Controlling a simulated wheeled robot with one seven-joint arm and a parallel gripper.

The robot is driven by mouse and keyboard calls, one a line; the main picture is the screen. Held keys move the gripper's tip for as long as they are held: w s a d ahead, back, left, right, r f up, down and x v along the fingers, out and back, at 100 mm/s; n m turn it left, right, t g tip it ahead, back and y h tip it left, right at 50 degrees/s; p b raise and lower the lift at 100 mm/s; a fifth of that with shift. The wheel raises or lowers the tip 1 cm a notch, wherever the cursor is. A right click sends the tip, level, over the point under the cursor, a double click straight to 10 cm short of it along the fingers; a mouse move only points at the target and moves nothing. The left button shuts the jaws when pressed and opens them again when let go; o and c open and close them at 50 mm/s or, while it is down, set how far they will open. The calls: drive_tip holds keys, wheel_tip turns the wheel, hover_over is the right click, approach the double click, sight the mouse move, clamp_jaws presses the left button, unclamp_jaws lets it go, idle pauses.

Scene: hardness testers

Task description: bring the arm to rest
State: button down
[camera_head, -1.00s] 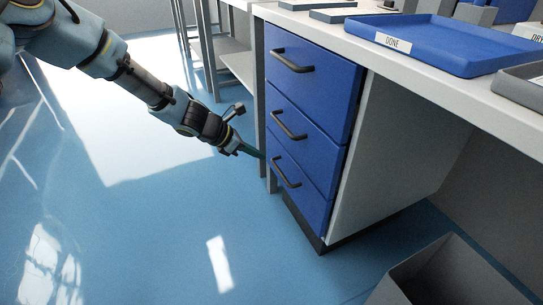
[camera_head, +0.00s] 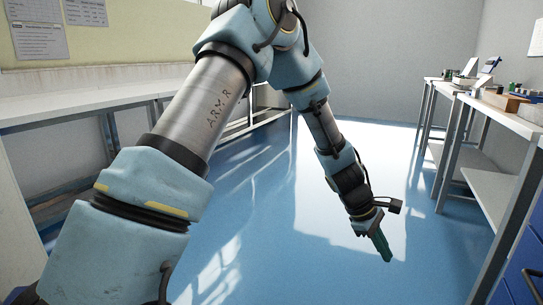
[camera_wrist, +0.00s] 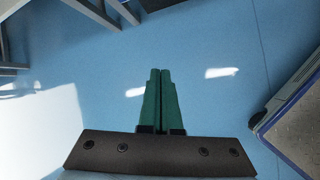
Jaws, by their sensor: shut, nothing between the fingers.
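My arm reaches forward across the middle of the head view, bent at the elbow, with its forearm pointing down. My gripper (camera_head: 386,254) hangs over the blue floor, clear of the benches. In the wrist view my gripper (camera_wrist: 160,74) shows its two green fingers side by side, shut with nothing between them. Bare floor lies beyond the fingertips.
A long white bench (camera_head: 90,105) runs along the left wall. Another bench (camera_head: 497,115) with several small instruments stands at the right. Part of a blue drawer unit (camera_head: 525,268) shows at the lower right. The blue floor (camera_head: 300,270) between is open.

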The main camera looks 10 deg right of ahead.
drive_tip(key=w+a+r+m+t+y, duration=0.1)
drive_tip(key=w+a+r, duration=0.15)
drive_tip(key=a, duration=0.55)
drive_tip(key=w+a+r+m+t+y, duration=0.1)
drive_tip(key=w+a+m, duration=0.1)
drive_tip(key=w+a, duration=0.35)
drive_tip(key=w+a+r+m+t+y, duration=0.1)
drive_tip(key=w+a+r, duration=0.1)
drive_tip(key=a, duration=0.8)
drive_tip(key=s+a+r+m+t+y, duration=0.1)
drive_tip(key=s+a+r+m, duration=0.1)
drive_tip(key=a, duration=1)
drive_tip(key=s+a+r+m+y, duration=0.1)
drive_tip(key=s+a+r+y, duration=0.15)
drive_tip(key=a, duration=0.85)
wheel_tip(320, 180, up, 32)
drive_tip(key=p, duration=3.1)
drive_tip(key=shift+w+f+h, duration=0.15)
drive_tip(key=shift+w+h, duration=0.2)
drive_tip(key=shift+h, duration=0.1)
drive_tip(key=shift+d, duration=0.1)
